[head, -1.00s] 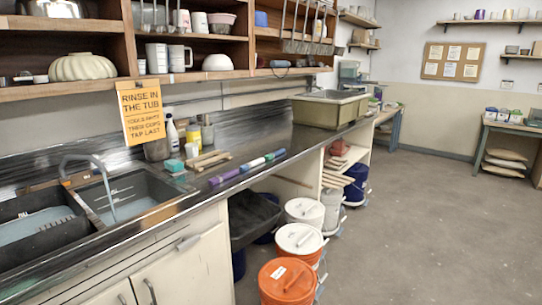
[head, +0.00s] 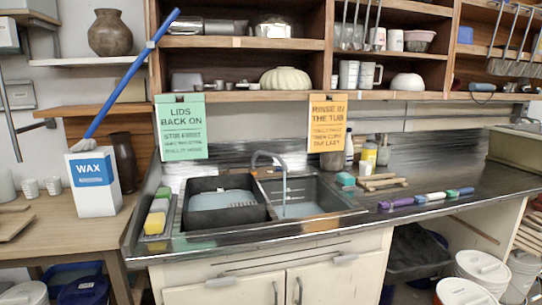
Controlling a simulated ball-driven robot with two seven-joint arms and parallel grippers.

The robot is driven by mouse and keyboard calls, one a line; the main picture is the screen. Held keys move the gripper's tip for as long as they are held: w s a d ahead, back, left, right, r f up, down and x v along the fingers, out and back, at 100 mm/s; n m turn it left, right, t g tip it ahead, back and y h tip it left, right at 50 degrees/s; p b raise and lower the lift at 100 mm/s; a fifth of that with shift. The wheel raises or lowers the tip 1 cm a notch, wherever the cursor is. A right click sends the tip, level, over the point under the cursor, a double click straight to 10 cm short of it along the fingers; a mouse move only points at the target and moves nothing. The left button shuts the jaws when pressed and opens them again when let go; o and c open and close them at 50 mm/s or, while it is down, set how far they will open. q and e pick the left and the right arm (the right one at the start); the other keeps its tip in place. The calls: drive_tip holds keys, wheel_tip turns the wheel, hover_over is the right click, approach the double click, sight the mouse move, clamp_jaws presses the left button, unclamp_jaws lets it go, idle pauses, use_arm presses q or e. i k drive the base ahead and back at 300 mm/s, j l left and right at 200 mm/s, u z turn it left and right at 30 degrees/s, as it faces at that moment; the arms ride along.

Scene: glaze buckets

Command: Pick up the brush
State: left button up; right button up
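A long blue-handled tool (head: 132,72) that looks like a brush stands tilted at the left, its upper end toward the top right. Neither of my grippers is in view.
A double sink (head: 262,203) with a tap is set in the counter, with sponges (head: 157,215) at its left. A wooden table (head: 70,240) stands at the left, holding the wax box, a dark vase (head: 122,162) and small cups. Lidded buckets (head: 480,268) stand on the floor at the lower right.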

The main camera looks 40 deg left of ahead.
sight(453, 192)
drive_tip(key=i+l+z, duration=0.75)
drive_tip(key=z, duration=0.15)
drive_tip(key=i+l+z, duration=0.1)
drive_tip(key=i+z, duration=0.35)
drive_tip(key=i, duration=0.65)
drive_tip(key=i+l+u, duration=0.15)
drive_tip(key=i, duration=0.5)
drive_tip(key=i+u, duration=0.45)
drive_tip(key=i+l+u, duration=0.3)
drive_tip(key=i+u, duration=0.15)
drive_tip(key=i, duration=0.2)
drive_tip(key=i+u, duration=0.2)
drive_tip(key=u, duration=0.25)
drive_tip(key=i+u, duration=0.2)
drive_tip(key=u, duration=0.25)
drive_tip(key=i+l+u, duration=0.15)
drive_tip(key=u, duration=0.35)
drive_tip(key=i+l+u, duration=0.15)
drive_tip(key=u, duration=0.3)
drive_tip(key=i+l+u, duration=0.1)
drive_tip(key=l+u, duration=0.35)
drive_tip(key=j, duration=0.15)
